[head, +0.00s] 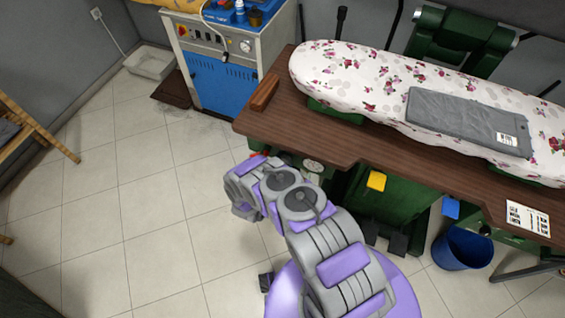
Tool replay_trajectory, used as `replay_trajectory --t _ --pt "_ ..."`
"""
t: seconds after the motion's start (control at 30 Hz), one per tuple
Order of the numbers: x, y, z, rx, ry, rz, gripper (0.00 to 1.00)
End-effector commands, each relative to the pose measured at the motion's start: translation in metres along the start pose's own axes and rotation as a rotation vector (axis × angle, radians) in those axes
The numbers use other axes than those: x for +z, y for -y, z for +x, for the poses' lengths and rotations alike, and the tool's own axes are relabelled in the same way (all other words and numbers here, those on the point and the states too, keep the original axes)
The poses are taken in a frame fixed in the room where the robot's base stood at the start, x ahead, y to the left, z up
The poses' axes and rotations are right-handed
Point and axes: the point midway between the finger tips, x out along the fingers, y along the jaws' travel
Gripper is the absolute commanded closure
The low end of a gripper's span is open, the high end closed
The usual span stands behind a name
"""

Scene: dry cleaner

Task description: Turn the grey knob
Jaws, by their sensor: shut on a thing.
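My gripper (252,165) is at the far end of my purple and grey arm, by the left corner of the brown table. It is low, at about the table's edge in the picture. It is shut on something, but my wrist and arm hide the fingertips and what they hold. I cannot make out the grey knob for sure. A small red part shows beside the gripper. A pale round dial (313,166) sits under the table edge, to the right of my gripper.
The brown table (290,118) carries a flowered ironing board (350,72) with a folded grey garment (455,115). A blue and white machine (222,85) stands behind left. A blue bin (462,248) stands at right. The tiled floor (130,200) at left is clear.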

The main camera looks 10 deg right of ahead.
Motion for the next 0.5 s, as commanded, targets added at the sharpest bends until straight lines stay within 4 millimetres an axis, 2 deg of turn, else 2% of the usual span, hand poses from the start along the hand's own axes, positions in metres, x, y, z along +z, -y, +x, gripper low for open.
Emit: replay_trajectory --t 0.5 --pt "0.0025 -0.0052 -0.0018 -0.029 0.048 0.438 0.68"
